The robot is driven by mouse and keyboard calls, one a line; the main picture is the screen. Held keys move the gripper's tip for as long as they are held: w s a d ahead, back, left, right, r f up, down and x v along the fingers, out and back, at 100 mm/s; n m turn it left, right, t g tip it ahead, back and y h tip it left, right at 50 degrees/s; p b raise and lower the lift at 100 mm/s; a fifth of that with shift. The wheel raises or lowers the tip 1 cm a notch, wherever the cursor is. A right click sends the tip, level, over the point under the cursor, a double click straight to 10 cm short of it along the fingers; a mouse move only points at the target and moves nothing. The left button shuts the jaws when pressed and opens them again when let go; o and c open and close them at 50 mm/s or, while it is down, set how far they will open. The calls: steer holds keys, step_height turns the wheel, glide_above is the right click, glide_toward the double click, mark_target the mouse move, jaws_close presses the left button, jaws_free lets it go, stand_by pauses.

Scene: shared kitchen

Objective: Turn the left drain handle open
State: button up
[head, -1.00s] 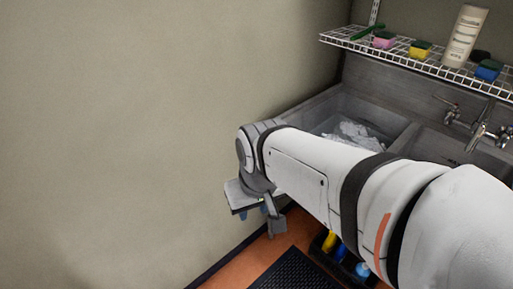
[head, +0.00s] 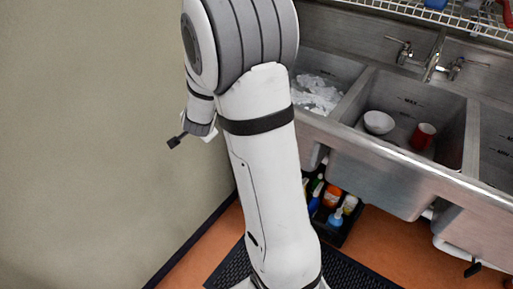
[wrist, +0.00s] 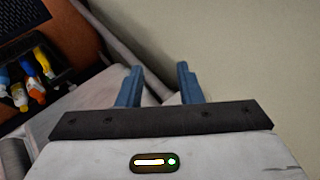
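My gripper (wrist: 159,86) is open and empty in the wrist view, its two blue fingers apart, with the beige wall beyond them. In the head view my arm covers the left part of the sink's underside, and the gripper is mostly hidden. I cannot make out the left drain handle in either view. A steel sink (head: 395,158) has a left basin with whitish contents (head: 318,93). A black drain lever (head: 472,268) hangs below the sink further right, near white piping (head: 437,226).
A black crate of bottles (head: 345,226) stands on the floor under the sink and also shows in the wrist view (wrist: 62,76). A white bowl (head: 378,122) and a red cup (head: 423,136) are in the middle basin. The wall (head: 90,130) closes off the left.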

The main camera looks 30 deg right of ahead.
steer(key=w+d+f+m+h+b, duration=0.2)
steer(key=d+f+m+h, duration=0.15)
steer(key=d+f, duration=0.35)
steer(key=w+d+f+m+h+b, duration=0.25)
steer(key=d+f+m, duration=0.25)
steer(key=f, duration=0.5)
steer(key=s+d+f+m+g+h+b, duration=0.1)
steer(key=s+d+f+m+h+b, duration=0.1)
steer(key=s+d+f+m+h, duration=0.45)
steer(key=s+d+f+m+g+h+b, duration=0.1)
steer(key=s+d+f+m+h+b, duration=0.15)
steer(key=f, duration=0.75)
steer(key=shift+n+y, duration=0.25)
steer(key=shift+y, duration=0.05)
steer(key=shift+r+x, duration=0.15)
steer(key=shift+x, duration=1.85)
steer(key=shift+r+x, duration=0.15)
steer(key=shift+x, duration=1.85)
steer(key=shift+s, duration=0.15)
